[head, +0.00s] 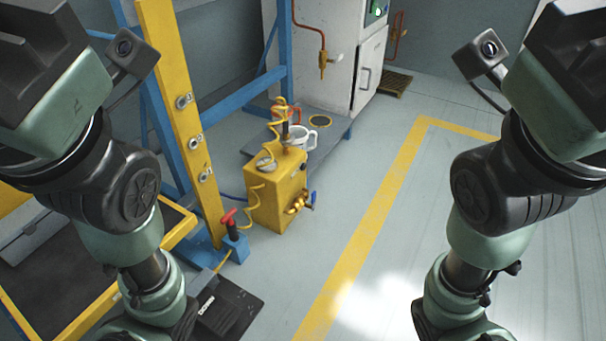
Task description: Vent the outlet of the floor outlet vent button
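A red-handled lever (229,217) stands upright on a blue base (236,249) just left of the box. I cannot tell which part is the vent button. Both my arms reach down to the bottom edge of the head view, and my grippers are out of sight below it.
A yellow post (172,67) carries round fittings marked 1, 2 and 3, beside a blue frame (237,93). A white cup-like item (300,137) is behind the box. A grey cabinet (368,70) stands further back. The floor right of the box is clear, with a yellow line (373,220).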

